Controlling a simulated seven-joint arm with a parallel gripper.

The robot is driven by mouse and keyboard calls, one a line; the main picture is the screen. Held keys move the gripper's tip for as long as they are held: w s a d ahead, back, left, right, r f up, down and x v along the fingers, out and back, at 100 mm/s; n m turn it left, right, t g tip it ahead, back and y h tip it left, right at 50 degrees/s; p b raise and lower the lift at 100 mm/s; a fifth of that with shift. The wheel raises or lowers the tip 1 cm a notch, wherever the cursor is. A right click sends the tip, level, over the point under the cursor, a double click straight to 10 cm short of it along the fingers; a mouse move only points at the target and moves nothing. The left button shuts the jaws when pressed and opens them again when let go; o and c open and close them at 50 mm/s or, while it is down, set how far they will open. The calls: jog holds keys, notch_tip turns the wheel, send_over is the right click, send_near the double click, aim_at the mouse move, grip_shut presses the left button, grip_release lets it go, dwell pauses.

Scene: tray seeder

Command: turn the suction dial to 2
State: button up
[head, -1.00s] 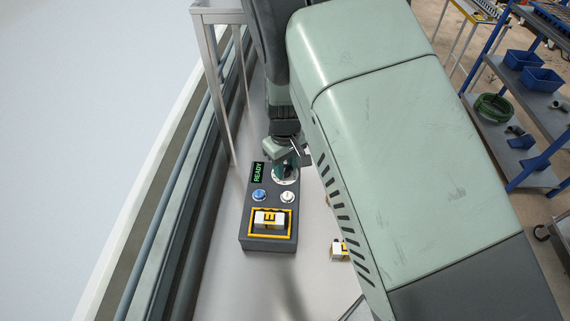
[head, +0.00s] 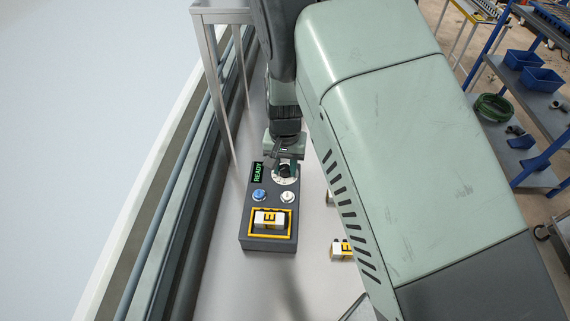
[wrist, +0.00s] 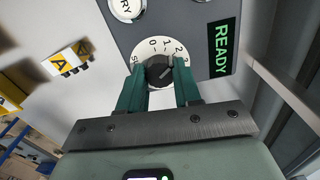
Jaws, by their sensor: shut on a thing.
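The suction dial is a dark round knob (wrist: 159,71) on a white disc (wrist: 150,50) printed with numbers including 0, 1, 2 and 3. In the wrist view a light line on the knob slants to the upper right, roughly toward the 2 and 3; I cannot tell exactly which mark it meets. My gripper (wrist: 160,82) has its two green fingers closed on the knob's sides. In the head view my gripper (head: 285,164) is over the white disc (head: 287,181) at the back of the dark control box (head: 246,215).
A green READY display (head: 257,172) is left of the dial. Blue (head: 259,195) and white (head: 288,196) buttons sit nearer, before a yellow-framed block marked E (head: 269,218). A lettered block (head: 341,250) lies right of the box. A metal frame (head: 222,90) stands behind.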

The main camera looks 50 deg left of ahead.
aim_at(285, 168)
jog(key=shift+m, duration=0.4)
jog(key=o, duration=1)
jog(key=shift+o, duration=0.2)
jog(key=shift+r, duration=0.1)
notch_tip(285, 168, up, 11)
dwell(0.3)
